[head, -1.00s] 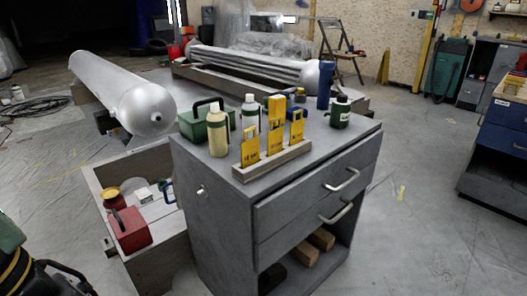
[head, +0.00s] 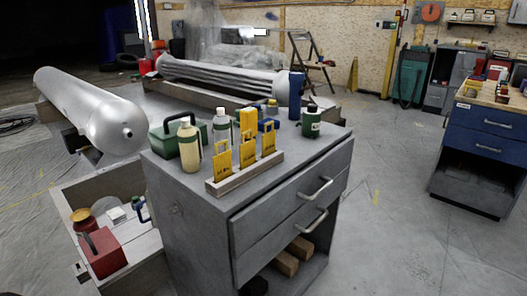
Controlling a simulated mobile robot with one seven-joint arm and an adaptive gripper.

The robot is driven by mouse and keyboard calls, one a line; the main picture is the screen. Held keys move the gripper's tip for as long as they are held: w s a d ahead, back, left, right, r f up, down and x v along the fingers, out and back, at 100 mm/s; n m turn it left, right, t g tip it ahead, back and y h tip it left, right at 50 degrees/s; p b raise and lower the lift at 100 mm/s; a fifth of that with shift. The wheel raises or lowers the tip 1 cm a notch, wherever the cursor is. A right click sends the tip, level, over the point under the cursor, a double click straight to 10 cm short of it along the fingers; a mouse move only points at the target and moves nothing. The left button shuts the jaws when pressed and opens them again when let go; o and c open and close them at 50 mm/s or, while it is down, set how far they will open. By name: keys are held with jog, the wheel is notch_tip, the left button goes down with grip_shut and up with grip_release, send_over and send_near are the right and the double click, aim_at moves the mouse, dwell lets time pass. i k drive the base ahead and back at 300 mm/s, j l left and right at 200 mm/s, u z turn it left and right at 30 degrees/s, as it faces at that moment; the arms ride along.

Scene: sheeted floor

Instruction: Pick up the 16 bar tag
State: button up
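Three yellow tags stand upright in a pale slotted rack on top of the grey cabinet: a left tag (head: 223,165), a middle tag (head: 247,155) and a right tag (head: 268,142). Each has a cut-out near its top and small dark print on its face. The print is too small to read surely, so I cannot tell which one is the 16 bar tag. The rack (head: 246,174) sits near the cabinet top's front edge. My gripper is not in view.
On the grey cabinet (head: 210,235), a cream bottle (head: 190,150), green case (head: 165,142), yellow block (head: 248,121), dark green jar (head: 311,122) and blue cylinder (head: 295,95) stand around the rack. A crate with a red box (head: 102,253) is at left. Floor is clear at right.

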aim_at(268, 140)
jog(key=i+l+z, duration=0.55)
jog(key=l+z, duration=0.2)
